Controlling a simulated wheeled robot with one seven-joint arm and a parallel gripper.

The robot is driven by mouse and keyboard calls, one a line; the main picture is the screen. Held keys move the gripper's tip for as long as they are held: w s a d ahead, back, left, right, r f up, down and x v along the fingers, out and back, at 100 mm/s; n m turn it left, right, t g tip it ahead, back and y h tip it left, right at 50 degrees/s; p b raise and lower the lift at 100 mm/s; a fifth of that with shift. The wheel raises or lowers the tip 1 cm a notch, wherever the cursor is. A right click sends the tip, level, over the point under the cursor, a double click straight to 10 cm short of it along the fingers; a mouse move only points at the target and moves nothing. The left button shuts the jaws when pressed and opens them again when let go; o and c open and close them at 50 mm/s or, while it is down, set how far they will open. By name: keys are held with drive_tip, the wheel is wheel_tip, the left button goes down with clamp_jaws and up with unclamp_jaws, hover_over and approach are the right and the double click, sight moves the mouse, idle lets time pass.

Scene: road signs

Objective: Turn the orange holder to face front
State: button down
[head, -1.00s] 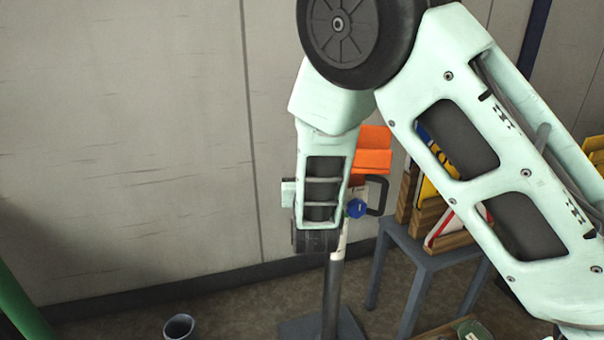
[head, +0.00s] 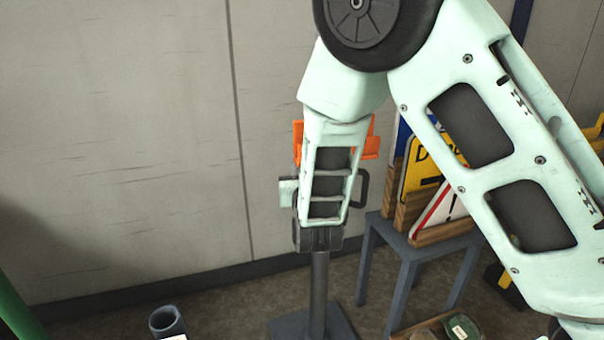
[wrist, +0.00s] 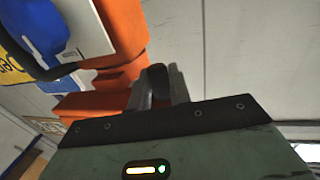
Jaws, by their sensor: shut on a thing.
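The orange holder (head: 298,140) sits at the top of a grey post (head: 318,290). In the head view my arm covers its middle, and orange shows on both sides of the arm. A dark loop handle (head: 363,188) sticks out at its right. In the wrist view the orange holder (wrist: 122,28) fills the upper left, with a white plate (wrist: 85,25) on it and the dark loop handle at far left. My gripper (wrist: 158,88) is shut on a dark grip (wrist: 156,74) beside the orange part. The head view hides my fingers.
A blue-grey table (head: 420,255) stands to the right, with a wooden rack (head: 447,232) of road signs. A grey cup-like container (head: 167,320) is at the lower left. The pale wall (head: 130,130) is behind. The floor between wall and post looks clear.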

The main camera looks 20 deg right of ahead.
drive_tip(key=shift+d, duration=0.3)
drive_tip(key=c, duration=1.3)
unclamp_jaws()
drive_tip(key=shift+c, duration=0.2)
drive_tip(key=shift+a, duration=0.1)
drive_tip(key=shift+s+a, duration=0.1)
drive_tip(key=shift+s, duration=0.15)
drive_tip(key=p+v, duration=0.8)
drive_tip(key=v, duration=0.8)
drive_tip(key=shift+s+p, duration=0.3)
drive_tip(key=shift+s, duration=0.1)
